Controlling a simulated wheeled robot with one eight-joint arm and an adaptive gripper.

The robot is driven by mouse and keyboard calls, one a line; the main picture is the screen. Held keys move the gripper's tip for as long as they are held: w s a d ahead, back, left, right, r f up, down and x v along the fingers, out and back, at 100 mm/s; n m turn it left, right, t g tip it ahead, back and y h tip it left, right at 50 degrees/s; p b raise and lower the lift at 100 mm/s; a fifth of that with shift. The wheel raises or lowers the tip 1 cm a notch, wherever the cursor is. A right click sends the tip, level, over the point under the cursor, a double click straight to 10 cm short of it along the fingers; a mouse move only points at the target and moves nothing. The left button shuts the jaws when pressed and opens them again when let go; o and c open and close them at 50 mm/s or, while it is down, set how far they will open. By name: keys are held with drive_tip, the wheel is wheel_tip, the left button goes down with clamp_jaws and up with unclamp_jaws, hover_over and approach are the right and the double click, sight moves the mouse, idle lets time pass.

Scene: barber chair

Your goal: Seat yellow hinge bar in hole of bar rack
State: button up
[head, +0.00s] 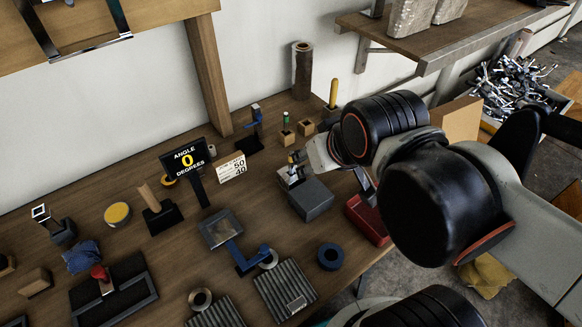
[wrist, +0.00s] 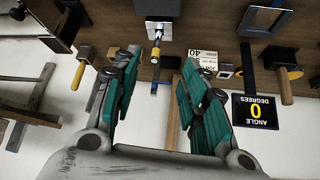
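A slim yellow bar (head: 333,93), most likely the hinge bar, stands upright at the back right of the bench. A similar yellow piece (wrist: 78,75) shows outside my gripper on the left of the wrist view. Small wooden blocks (head: 305,127) stand nearby, one with a green-topped piece (head: 286,118); I cannot tell which part is the bar rack, nor see an empty hole clearly. My gripper (wrist: 157,92) is open, its teal pads wide apart with nothing held. In the head view my arm hides most of it. It points towards a grey block (head: 310,198) with a silver fitting (wrist: 156,33).
A dark upright cylinder (head: 302,70) stands behind the blocks. A red tray (head: 368,218) lies at the bench's right edge. A shelf (head: 440,40) overhangs the right.

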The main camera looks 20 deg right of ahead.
drive_tip(key=shift+c, duration=0.4)
drive_tip(key=m+g+p, duration=0.6)
drive_tip(key=g+p, duration=0.1)
drive_tip(key=p, duration=0.2)
hover_over(291, 165)
drive_tip(key=shift+w+d+f, duration=0.1)
drive_tip(key=shift+w+f, duration=0.6)
drive_tip(key=shift+f, duration=0.3)
wheel_tip(291, 165, down, 8)
drive_tip(key=b, duration=0.3)
drive_tip(key=shift+f, duration=0.15)
drive_tip(key=shift+s+f+b, duration=0.15)
drive_tip(key=shift+f+b, duration=0.55)
drive_tip(key=shift+f, duration=0.65)
drive_tip(key=shift+s+f+b, duration=0.15)
drive_tip(key=shift+f+b, duration=0.55)
drive_tip(key=shift+f, duration=0.65)
drive_tip(key=shift+r, duration=0.1)
